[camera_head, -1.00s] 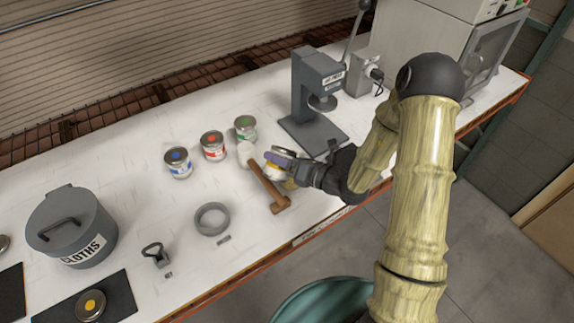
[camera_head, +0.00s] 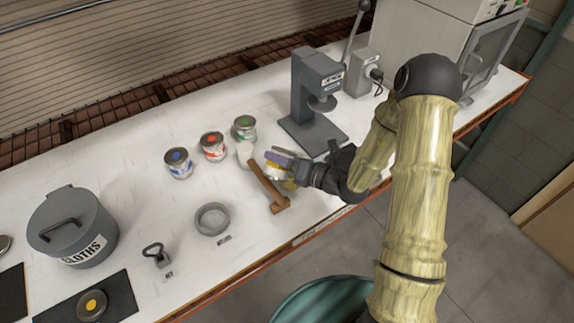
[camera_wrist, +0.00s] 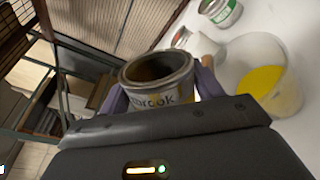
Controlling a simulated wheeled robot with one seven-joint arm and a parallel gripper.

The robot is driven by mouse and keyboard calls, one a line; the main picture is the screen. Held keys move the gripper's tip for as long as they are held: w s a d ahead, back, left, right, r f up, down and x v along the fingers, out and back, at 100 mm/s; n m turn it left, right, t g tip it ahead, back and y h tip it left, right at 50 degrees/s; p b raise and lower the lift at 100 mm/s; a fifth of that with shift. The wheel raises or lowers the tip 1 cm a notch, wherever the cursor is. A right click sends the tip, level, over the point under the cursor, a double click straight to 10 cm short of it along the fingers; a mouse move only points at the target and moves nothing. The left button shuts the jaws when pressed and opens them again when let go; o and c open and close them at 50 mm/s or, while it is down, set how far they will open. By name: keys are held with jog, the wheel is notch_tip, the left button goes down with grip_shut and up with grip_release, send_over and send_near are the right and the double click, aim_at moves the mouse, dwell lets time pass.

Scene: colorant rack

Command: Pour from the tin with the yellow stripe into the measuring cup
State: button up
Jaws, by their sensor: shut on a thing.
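My gripper (camera_wrist: 160,105) is shut on the yellow-striped tin (camera_wrist: 158,88), which is open at the top and dark inside. The tin is tilted towards the measuring cup (camera_wrist: 290,97), beside it on the right in the wrist view. Yellow paint (camera_wrist: 262,80) lies in the cup; I see no stream between tin and cup. In the head view the whitish cup (camera_head: 244,151) stands on the bench just left of my gripper (camera_head: 281,168), and the tin is mostly hidden by the fingers.
Blue (camera_head: 178,163), orange-red (camera_head: 212,147) and green (camera_head: 245,129) tins stand behind the cup. A brown wooden tool (camera_head: 266,185) lies by my gripper. A grey ring (camera_head: 212,220), an opener (camera_head: 157,255), a cloths bin (camera_head: 72,228), a yellow-marked lid (camera_head: 91,305) and a press (camera_head: 312,100) are around.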

jog(key=shift+w+r+m+g+p, duration=0.15)
jog(key=shift+r+m+p, duration=0.15)
jog(key=shift+m+p, duration=0.55)
jog(key=shift+r+m+g+p, duration=0.2)
jog(key=shift+m+p, duration=0.35)
jog(key=shift+p, duration=0.45)
dwell(2.8)
jog(key=shift+w+d+f+m+p, duration=0.15)
jog(key=shift+f+m+p, duration=0.2)
jog(key=shift+m, duration=0.45)
dwell(1.8)
dwell(0.8)
